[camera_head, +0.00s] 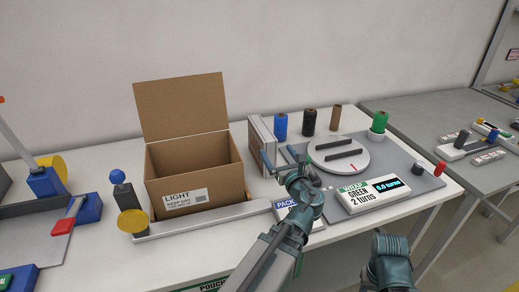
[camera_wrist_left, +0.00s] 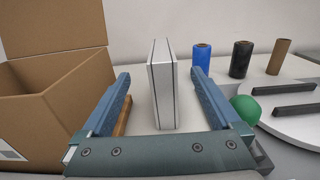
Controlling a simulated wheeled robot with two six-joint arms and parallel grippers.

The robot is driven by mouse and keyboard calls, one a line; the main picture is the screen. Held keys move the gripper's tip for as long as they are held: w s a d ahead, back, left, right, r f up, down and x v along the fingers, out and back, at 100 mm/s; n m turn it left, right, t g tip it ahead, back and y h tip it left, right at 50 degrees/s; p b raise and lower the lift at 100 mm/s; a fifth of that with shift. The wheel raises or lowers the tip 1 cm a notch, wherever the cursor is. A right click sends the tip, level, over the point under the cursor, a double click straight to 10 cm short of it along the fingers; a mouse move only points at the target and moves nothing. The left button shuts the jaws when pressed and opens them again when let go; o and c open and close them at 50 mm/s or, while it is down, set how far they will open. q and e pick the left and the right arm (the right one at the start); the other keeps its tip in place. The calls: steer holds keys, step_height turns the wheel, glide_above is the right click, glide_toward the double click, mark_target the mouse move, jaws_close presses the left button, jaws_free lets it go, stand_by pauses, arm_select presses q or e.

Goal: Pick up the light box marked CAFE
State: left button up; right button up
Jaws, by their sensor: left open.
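A thin white box with dark edge lines (camera_head: 257,146) stands upright on the white table, just right of the cardboard carton. It also shows upright in the left wrist view (camera_wrist_left: 163,100). No CAFE marking can be read on it. My left gripper (camera_head: 279,160) is open, at the near right side of the box in the head view. In the left wrist view its two fingers (camera_wrist_left: 160,76) are spread, with the white box seen between them. I cannot tell whether the fingertips reach past its near edge. My right gripper's fingers do not show.
An open cardboard carton marked LIGHT (camera_head: 190,180) stands left of the box. A round turntable (camera_head: 338,160) with dark bars lies to the right. Blue (camera_head: 281,126), black, brown and green rolls stand behind. A WRAP display (camera_head: 374,193) is in front.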

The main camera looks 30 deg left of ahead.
mark_target(264, 130)
arm_select(q)
steer(key=shift+w+a+f+b, duration=0.35)
steer(key=shift+w+a+f, duration=0.25)
steer(key=shift+f, duration=0.1)
steer(key=x, duration=0.7)
steer(key=shift+w+a, duration=0.25)
steer(key=x, duration=0.5)
steer(key=shift+w+r, duration=0.2)
jaws_close()
